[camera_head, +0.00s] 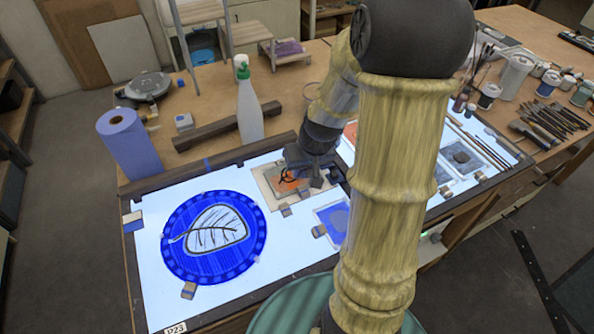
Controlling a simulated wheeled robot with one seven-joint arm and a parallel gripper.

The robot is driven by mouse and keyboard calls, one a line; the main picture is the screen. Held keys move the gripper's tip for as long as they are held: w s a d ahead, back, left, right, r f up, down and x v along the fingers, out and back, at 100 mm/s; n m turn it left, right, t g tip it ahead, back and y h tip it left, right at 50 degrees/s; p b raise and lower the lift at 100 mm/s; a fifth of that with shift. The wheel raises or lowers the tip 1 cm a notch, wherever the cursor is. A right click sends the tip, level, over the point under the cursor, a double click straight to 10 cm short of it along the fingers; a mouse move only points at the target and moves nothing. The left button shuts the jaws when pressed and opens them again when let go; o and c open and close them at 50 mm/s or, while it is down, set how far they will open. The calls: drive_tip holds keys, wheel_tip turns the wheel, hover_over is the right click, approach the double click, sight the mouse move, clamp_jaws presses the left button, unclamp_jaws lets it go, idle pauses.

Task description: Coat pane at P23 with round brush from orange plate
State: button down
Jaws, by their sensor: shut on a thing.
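The round pane (250,262) lies on the lit table at the left. It is blue with a dotted rim and a pale leaf shape outlined in black in its middle. The label P23 (174,328) is at the table's near left corner. My gripper (306,176) is at the orange plate (287,186), right of the pane and apart from it. It is shut on a brush, which is mostly hidden; whether its tip touches the paint cannot be told. My arm covers part of the table.
A blue plate (338,217) lies to the right of the pane. A spray bottle (249,110) and a blue paper roll (129,146) stand behind the lit table. Small blocks (188,290) sit around the pane. Jars and tools crowd the right.

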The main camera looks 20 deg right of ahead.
drive_tip(key=shift+d, duration=0.1)
drive_tip(key=shift+w+d+b, duration=0.1)
drive_tip(key=shift+d+b, duration=0.2)
drive_tip(key=shift+d, duration=1.15)
drive_tip(key=d, duration=0.3)
drive_tip(key=shift+r, duration=0.6)
